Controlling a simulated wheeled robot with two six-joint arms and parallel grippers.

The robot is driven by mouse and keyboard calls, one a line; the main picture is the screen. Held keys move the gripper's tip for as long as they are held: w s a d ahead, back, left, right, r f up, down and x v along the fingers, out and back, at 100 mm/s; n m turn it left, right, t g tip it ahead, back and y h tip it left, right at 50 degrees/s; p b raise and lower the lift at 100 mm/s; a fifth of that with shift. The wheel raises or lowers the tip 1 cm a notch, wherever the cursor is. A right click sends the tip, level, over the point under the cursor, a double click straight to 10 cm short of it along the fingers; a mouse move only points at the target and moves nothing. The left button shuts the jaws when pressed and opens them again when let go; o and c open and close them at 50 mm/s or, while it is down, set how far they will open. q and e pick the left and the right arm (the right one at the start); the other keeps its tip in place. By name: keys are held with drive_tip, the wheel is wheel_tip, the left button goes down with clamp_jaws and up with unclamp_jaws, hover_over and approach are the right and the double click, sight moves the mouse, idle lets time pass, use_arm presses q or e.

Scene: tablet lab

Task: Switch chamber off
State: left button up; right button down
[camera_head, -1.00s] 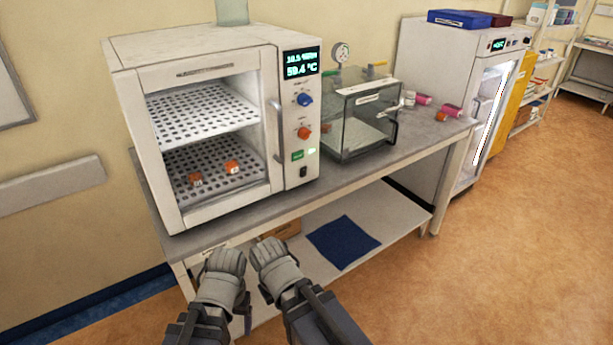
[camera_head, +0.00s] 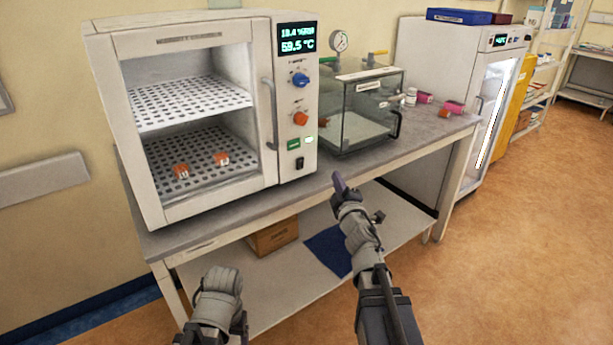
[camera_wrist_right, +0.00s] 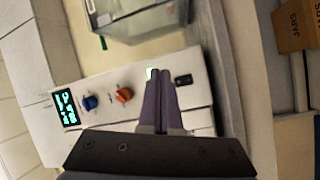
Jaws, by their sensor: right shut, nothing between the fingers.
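The white chamber (camera_head: 185,110) stands on the bench with its glass door closed. Its control panel carries a lit display (camera_head: 297,38), a blue knob (camera_head: 300,80), an orange knob (camera_head: 300,118), a green label (camera_head: 293,144) with a lit green spot beside it, and a black switch (camera_head: 299,163). The black switch also shows in the right wrist view (camera_wrist_right: 183,79). Two orange items (camera_head: 222,159) sit on the lower shelf inside. My right gripper (camera_head: 338,180) is shut and empty, in front of the bench, right of the panel. My left gripper (camera_head: 222,280) is low at the front; its fingers are unclear.
A clear glass box (camera_head: 362,110) with a gauge stands right of the chamber. Pink-capped items (camera_head: 452,107) lie farther right. The bench's lower shelf holds a cardboard box (camera_head: 272,236) and a blue cloth (camera_head: 327,248). The bench front edge is clear.

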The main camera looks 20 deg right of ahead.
sight(301, 162)
use_arm(q)
drive_tip(key=shift+w+d+f+b, duration=0.1)
drive_tip(key=shift+w+f+b, duration=0.2)
drive_tip(key=shift+f+b, duration=0.65)
drive_tip(key=shift+w+f+b, duration=0.25)
drive_tip(key=shift+f+b, duration=0.45)
drive_tip(key=shift+f, duration=0.45)
use_arm(e)
drive_tip(key=shift+s+a+f+n+g+y, duration=0.15)
drive_tip(key=shift+s+f+n+y, duration=0.3)
drive_tip(key=shift+n+y, duration=1.05)
drive_tip(key=shift+s+a+f+n+g+y, duration=0.15)
drive_tip(key=shift+f+n+y, duration=0.45)
drive_tip(key=shift+n+y, duration=0.9)
drive_tip(key=shift+s+a+f+n+y, duration=0.2)
drive_tip(key=shift+s+f+n+y, duration=0.3)
drive_tip(key=shift+n+y, duration=0.95)
drive_tip(key=shift+w+n+h, duration=0.1)
drive_tip(key=shift+n+h, duration=0.25)
use_arm(q)
drive_tip(key=shift+r+p, duration=0.85)
drive_tip(key=shift+p, duration=0.05)
use_arm(e)
drive_tip(key=x, duration=1.4)
